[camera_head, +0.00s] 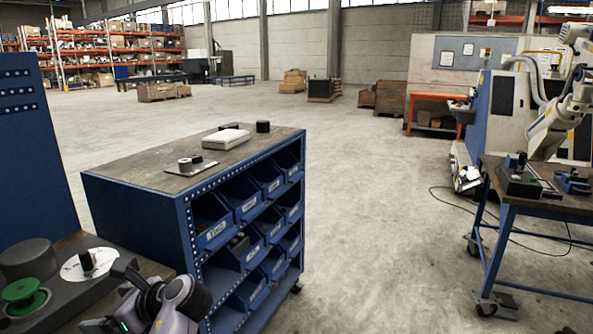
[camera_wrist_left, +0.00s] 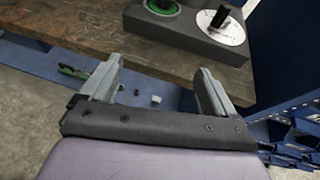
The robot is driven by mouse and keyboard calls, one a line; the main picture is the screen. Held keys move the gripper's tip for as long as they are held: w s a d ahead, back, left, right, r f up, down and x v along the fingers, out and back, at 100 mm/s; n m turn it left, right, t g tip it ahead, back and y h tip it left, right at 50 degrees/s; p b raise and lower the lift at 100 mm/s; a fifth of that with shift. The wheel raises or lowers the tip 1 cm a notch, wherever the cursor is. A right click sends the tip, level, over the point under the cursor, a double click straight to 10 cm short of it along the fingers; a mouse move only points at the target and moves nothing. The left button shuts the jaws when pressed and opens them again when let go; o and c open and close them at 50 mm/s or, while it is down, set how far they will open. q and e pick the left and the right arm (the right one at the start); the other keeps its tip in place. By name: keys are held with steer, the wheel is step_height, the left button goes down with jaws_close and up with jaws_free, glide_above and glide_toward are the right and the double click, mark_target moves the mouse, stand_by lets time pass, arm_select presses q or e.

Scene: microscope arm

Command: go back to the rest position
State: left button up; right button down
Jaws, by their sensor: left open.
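My left gripper (camera_wrist_left: 158,88) is open, with nothing between its two grey fingers in the left wrist view. In the head view my left arm shows low at the bottom left, by the bench edge. The wooden bench top (camera_wrist_left: 75,30) carries a dark grey block (camera_wrist_left: 185,35), which is beyond the fingers and apart from them. On the block are a green round part (camera_head: 20,290) and a white disc (camera_head: 73,268) with a black upright knob (camera_head: 86,261). My right gripper is not in view.
A blue cabinet (camera_head: 130,205) with several bins stands right of the bench; a white box (camera_head: 226,138) and small dark cylinders are on top. A wheeled blue table (camera_head: 500,215) stands at the right, near a white robot arm (camera_head: 560,120). Open floor (camera_head: 360,190) lies between.

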arm_select(q)
steer(key=s+d+f+n+t+h, duration=0.2)
steer(key=s+d+f+t+h, duration=0.15)
steer(key=f, duration=0.65)
steer(key=s+d+f+n+t+h, duration=0.2)
steer(key=s+f+n+h, duration=0.15)
steer(key=f, duration=0.65)
steer(key=s+d+f+n+t+h, duration=0.1)
steer(key=s+d+n+h, duration=0.3)
steer(key=s+n, duration=0.2)
steer(key=s+d+f+n+t+h, duration=0.1)
steer(key=s+d+n+h, duration=0.3)
steer(key=s, duration=0.5)
steer(key=shift+d+f+n+h, duration=0.3)
steer(key=shift+d+f+n, duration=0.2)
steer(key=shift+n, duration=0.75)
